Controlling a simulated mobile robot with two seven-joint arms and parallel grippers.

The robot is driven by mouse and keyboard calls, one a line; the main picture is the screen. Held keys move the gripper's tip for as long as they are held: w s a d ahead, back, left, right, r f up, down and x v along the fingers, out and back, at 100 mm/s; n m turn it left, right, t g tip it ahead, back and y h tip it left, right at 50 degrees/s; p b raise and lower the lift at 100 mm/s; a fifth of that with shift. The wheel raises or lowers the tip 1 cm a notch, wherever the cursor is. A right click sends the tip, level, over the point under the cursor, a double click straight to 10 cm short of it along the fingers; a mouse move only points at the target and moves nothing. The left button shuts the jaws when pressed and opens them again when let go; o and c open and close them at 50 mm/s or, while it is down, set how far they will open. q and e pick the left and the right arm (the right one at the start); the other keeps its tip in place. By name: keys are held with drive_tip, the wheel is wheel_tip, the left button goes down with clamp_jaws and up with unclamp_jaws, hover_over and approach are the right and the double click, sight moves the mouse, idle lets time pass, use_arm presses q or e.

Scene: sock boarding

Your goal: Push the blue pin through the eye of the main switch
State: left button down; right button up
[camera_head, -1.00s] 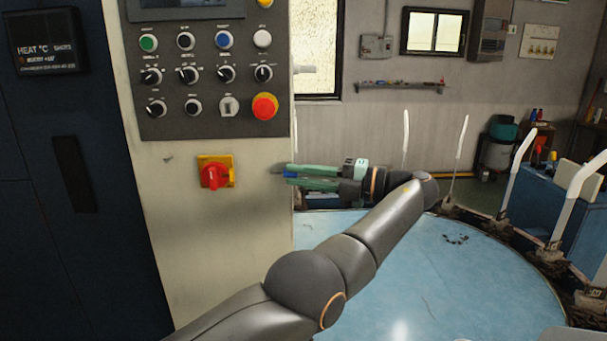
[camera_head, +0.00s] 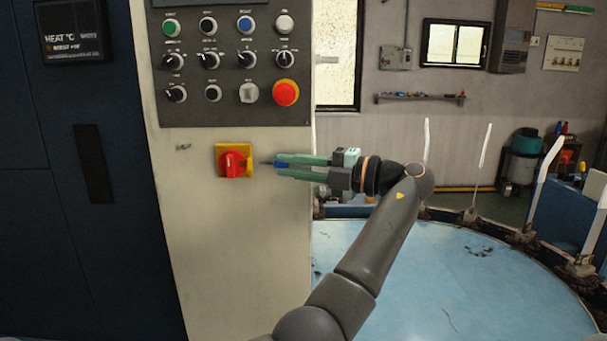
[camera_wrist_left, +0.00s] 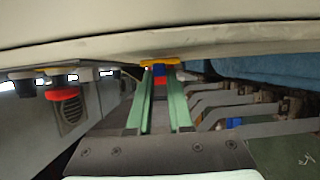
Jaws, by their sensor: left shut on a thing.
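The main switch (camera_head: 233,164) is a red rotary handle on a yellow plate (camera_head: 220,150), mounted on the cream cabinet front. My left gripper (camera_head: 279,166) is to the right of the switch, its green fingers pointing left and shut on the blue pin (camera_head: 283,164). The pin's thin grey tip points at the switch, just off the plate's right edge. In the left wrist view the blue pin (camera_wrist_left: 159,79) lies between the fingers, in line with the red handle (camera_wrist_left: 158,69) and yellow plate (camera_wrist_left: 175,61). The eye itself cannot be made out. My right gripper does not show.
A control panel (camera_head: 205,110) with knobs and a red emergency button (camera_head: 286,93) is above the switch. A round blue table (camera_head: 430,280) lies below right, ringed by upright white boards (camera_head: 483,150). The cabinet front below the switch is clear.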

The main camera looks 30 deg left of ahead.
sight(272, 166)
use_arm(q)
drive_tip(key=shift+s+a, duration=0.15)
drive_tip(key=shift+a, duration=0.05)
drive_tip(key=shift+s+b, duration=0.1)
drive_tip(key=shift+b, duration=0.8)
idle(1.7)
drive_tip(key=shift+s+a+b, duration=0.2)
drive_tip(key=shift+a+b, duration=0.05)
drive_tip(key=shift+b, duration=0.2)
drive_tip(key=shift+s+a+b, duration=0.3)
drive_tip(key=shift+a+b, duration=0.2)
drive_tip(key=shift+b, duration=0.1)
drive_tip(key=shift+s+a+b, duration=0.3)
drive_tip(key=shift+a+b, duration=0.2)
drive_tip(key=shift+b, duration=0.05)
drive_tip(key=c, duration=0.8)
unclamp_jaws()
drive_tip(key=shift+o, duration=0.2)
